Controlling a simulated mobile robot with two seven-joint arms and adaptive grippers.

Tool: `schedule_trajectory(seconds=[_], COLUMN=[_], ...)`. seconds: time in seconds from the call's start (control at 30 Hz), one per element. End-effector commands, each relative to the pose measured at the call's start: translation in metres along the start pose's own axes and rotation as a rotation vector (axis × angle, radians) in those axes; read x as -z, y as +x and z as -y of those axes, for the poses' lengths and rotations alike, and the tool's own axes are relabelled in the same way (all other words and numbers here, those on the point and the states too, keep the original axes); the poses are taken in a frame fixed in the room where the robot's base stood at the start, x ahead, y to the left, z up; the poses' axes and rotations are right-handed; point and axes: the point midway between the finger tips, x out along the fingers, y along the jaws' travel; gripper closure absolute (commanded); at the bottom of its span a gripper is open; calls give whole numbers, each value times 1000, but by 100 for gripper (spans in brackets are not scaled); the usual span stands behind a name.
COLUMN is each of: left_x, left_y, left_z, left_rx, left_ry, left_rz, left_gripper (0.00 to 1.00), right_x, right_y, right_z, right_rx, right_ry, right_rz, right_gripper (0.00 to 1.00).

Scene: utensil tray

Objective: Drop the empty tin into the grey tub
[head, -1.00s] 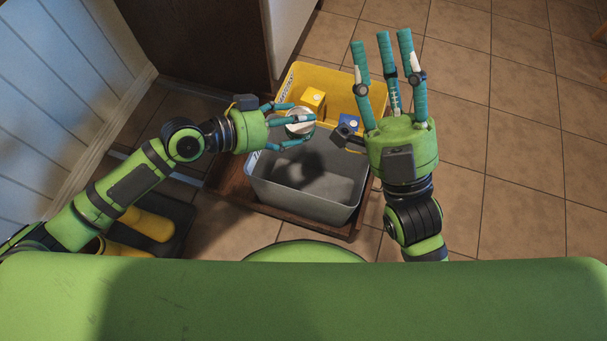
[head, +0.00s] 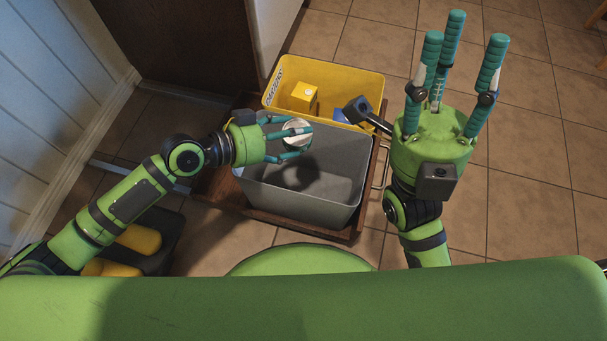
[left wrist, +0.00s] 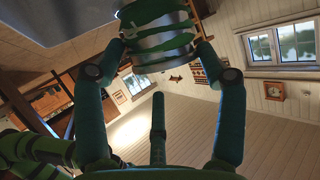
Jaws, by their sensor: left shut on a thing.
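The empty tin (head: 297,129), silvery with a pale round end, is held by my left gripper (head: 292,138) over the back left part of the grey tub (head: 325,207). Its fingers wrap around the tin and hide part of it. In the left wrist view the tin (left wrist: 162,45) sits between the fingers at the top. The grey tub is open, and the part of its floor that I can see looks bare, with a dark shadow on it. My right gripper (head: 463,40) is empty, its fingers spread and pointing up, to the right of the tubs.
A yellow tub (head: 362,83) stands behind the grey one. It holds a yellow box (head: 304,96) and a blue item (head: 341,116). Both tubs stand in a brown wooden drawer (head: 220,188) with a metal handle. A dark cabinet (head: 190,45) is behind left. Tiled floor (head: 540,150) lies open at right.

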Motion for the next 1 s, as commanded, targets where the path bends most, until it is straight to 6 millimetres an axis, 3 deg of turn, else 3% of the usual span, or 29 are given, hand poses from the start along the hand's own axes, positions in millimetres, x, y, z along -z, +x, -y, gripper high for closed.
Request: schedule_trajectory(seconds=[0.17,0.2,0.23,0.67,0.83,1.0], left_x=[1,1,1,0,-1,-2], left_y=[0,0,0,-2,-22,-57], left_z=[0,0,0,0,1,0], left_rx=[0,0,0,0,2,2], left_ry=[0,0,0,0,2,1], left_rz=[-1,-1,-1,1,3,6], left_gripper=[67,13,1,1,1,1], right_x=[0,0,0,0,0,0], right_y=[0,0,0,0,0,0], right_z=[0,0,0,0,0,0], right_rx=[0,0,0,1,1,1], right_ry=[0,0,0,-1,-1,-1], right_rz=[0,0,0,3,3,3], right_gripper=[60,60,60,60,60,60])
